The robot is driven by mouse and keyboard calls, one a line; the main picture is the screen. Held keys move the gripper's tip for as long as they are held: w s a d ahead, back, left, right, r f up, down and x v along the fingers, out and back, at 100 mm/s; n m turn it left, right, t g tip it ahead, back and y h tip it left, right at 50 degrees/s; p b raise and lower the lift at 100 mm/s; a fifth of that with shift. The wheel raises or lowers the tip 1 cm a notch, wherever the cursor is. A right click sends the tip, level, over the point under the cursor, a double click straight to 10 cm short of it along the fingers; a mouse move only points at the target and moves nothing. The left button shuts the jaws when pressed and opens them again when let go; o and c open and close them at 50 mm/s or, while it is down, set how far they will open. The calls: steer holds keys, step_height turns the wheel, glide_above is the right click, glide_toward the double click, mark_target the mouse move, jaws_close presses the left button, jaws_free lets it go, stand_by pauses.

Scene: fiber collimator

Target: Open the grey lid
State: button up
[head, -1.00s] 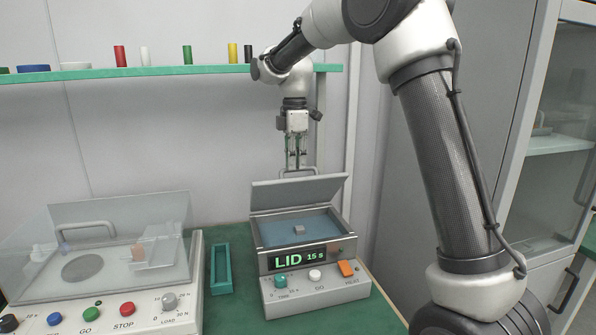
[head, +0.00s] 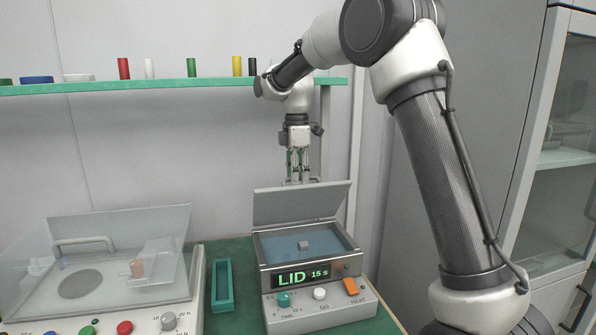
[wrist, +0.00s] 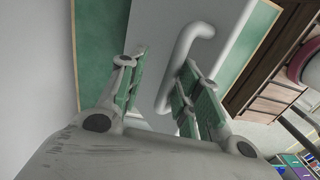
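The grey lid (head: 300,205) of the small device stands raised and tilted over its blue-lined chamber in the head view. It also shows as a pale panel in the wrist view (wrist: 160,30). Its bent handle (wrist: 190,38) is on the outer face, by the right finger in the wrist view. My gripper (head: 299,180) is behind the lid, its tips partly hidden by the lid's top edge. In the wrist view my gripper (wrist: 158,68) has a clear gap between its green-padded fingers. The device's display (head: 302,274) reads "LID 15 s".
A small grey block (head: 304,245) lies in the chamber. A teal tray (head: 222,288) and a clear-covered machine (head: 95,265) stand to the left. A shelf (head: 200,83) with several coloured cylinders runs above, near my arm.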

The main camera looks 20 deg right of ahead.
step_height(320, 180, up, 12)
steer(key=shift+w+r, duration=0.15)
steer(key=shift+w, duration=0.2)
stand_by(0.4)
steer(key=shift+t, duration=0.5)
steer(key=f, duration=0.3)
steer(key=s+f, duration=0.1)
steer(key=f, duration=0.7)
steer(key=shift+s+d, duration=0.35)
steer(key=shift+s, duration=0.05)
jaws_close()
